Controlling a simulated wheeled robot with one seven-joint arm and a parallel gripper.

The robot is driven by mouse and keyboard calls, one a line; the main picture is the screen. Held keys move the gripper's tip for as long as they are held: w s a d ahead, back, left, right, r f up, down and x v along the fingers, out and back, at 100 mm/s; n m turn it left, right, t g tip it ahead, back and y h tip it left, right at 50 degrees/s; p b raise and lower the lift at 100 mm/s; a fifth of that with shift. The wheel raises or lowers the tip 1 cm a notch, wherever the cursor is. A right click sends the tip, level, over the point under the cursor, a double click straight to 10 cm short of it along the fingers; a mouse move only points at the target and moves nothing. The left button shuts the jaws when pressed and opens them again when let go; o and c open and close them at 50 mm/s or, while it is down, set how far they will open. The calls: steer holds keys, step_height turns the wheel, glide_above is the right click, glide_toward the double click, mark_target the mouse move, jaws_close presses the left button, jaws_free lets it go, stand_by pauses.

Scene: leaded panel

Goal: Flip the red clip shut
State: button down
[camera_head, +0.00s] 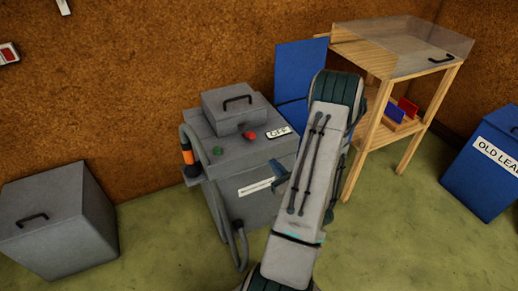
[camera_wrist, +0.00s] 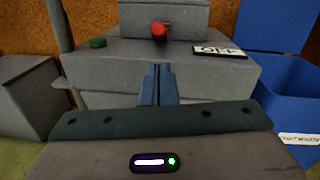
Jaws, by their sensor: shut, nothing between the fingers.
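No part is plainly a red clip. A small red knob-like part (camera_head: 249,134) sits on top of the grey machine (camera_head: 246,187), in front of its raised grey box. The red part (camera_wrist: 159,32) also shows in the wrist view, just beyond my fingertips. A flat red piece (camera_head: 409,107) stands beside a blue one in a wooden holder under the wooden stand; I cannot tell whether either red thing is the clip. My gripper (camera_wrist: 157,68) is shut and empty, in front of the machine's top edge.
A green button (camera_head: 218,151) and a small display (camera_head: 279,132) are on the machine top. A grey lidded box (camera_head: 42,222) stands left. A blue bin (camera_head: 302,62) is behind my arm. The wooden stand (camera_head: 378,130) and another blue bin (camera_head: 484,178) are right.

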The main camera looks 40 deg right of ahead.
mark_target(260, 146)
steer(key=shift+w, duration=0.1)
steer(key=w, duration=0.6)
steer(key=w+d, duration=0.1)
steer(key=w, duration=0.3)
steer(key=shift+d+r+b, duration=0.1)
steer(key=shift+r+b, duration=0.15)
steer(key=shift+b, duration=0.05)
steer(key=shift+s+d+r, duration=0.1)
steer(key=shift+s+r, duration=0.05)
